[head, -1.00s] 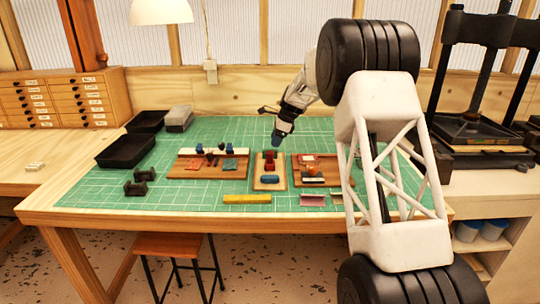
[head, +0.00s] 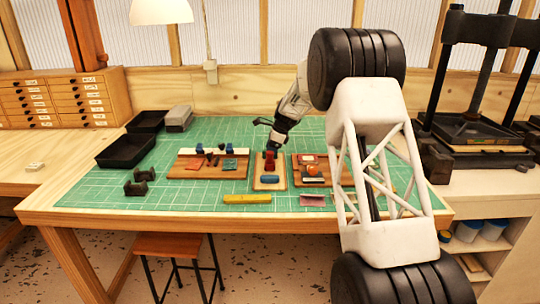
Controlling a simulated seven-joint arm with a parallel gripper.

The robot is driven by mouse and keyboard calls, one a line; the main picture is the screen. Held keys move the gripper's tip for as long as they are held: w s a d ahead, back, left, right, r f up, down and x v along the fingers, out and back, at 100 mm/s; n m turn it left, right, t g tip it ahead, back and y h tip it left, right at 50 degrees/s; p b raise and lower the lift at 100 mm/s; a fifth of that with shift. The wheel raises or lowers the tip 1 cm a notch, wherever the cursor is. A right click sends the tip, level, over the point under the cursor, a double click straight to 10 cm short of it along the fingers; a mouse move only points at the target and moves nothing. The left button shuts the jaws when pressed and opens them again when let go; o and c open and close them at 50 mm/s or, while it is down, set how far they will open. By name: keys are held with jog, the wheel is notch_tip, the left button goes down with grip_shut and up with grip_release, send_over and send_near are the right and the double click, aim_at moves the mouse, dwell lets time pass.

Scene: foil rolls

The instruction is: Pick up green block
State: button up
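A small teal-green block (head: 230,164) lies on the left wooden board (head: 185,173), towards its right side, near a red flat piece (head: 196,162). My gripper (head: 271,150) is low over the back of the middle wooden board (head: 257,184), just behind and above a red piece (head: 269,162). It is to the right of the green block and apart from it. The fingers are small and dark here, so I cannot tell whether they are open or shut, or whether they hold anything.
A blue cylinder (head: 270,179) lies at the front of the middle board. The right board (head: 309,183) carries red, orange and white pieces. A yellow bar (head: 247,198) and a pink piece (head: 312,200) lie in front. Black trays (head: 127,150) stand left. My arm covers the mat's right side.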

dwell(0.5)
grip_shut()
jog(key=shift+r, duration=0.1)
notch_tip(320, 180, up, 10)
dwell(0.8)
dwell(0.4)
jog(key=c, duration=0.8)
grip_release()
jog(key=shift+c, duration=0.6)
jog(key=s+d+f, duration=0.2)
jog(key=d, duration=1.2)
jog(key=shift+s+d, duration=0.15)
jog(key=shift+s, duration=0.05)
